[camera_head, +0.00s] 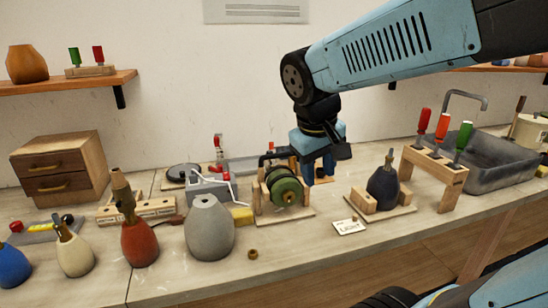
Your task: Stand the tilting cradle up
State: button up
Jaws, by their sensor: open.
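A dark bottle-shaped lamp body (383,186) stands upright between wooden blocks on a small wooden board (398,210), right of the middle of the bench. This block-and-board holder looks like the cradle, but I cannot tell for sure, nor see any hinge. My gripper (318,174) points down, open and apparently empty, to the left of the holder. It is just behind and right of a green spool (285,188) in a wooden stand (262,212). The spool and stand partly hide what lies behind them.
A white card (349,226) lies before the holder. A wooden rack (436,172) with red and green-handled tools stands to its right, before a grey tub (485,165). A grey vase (209,227) and red vase (139,242) stand left. The front bench edge is mostly clear.

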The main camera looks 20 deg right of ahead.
jog(key=w+f+n+g+h, duration=0.2)
jog(key=w+h, duration=0.2)
jog(key=w, duration=0.2)
jog(key=n+t+h, duration=0.4)
jog(key=n+h, duration=0.2)
jog(key=h, duration=0.2)
send_near(270, 157)
jog(key=x, duration=1.2)
jog(key=shift+w+d, duration=0.1)
jog(key=shift+d, duration=0.15)
grip_shut()
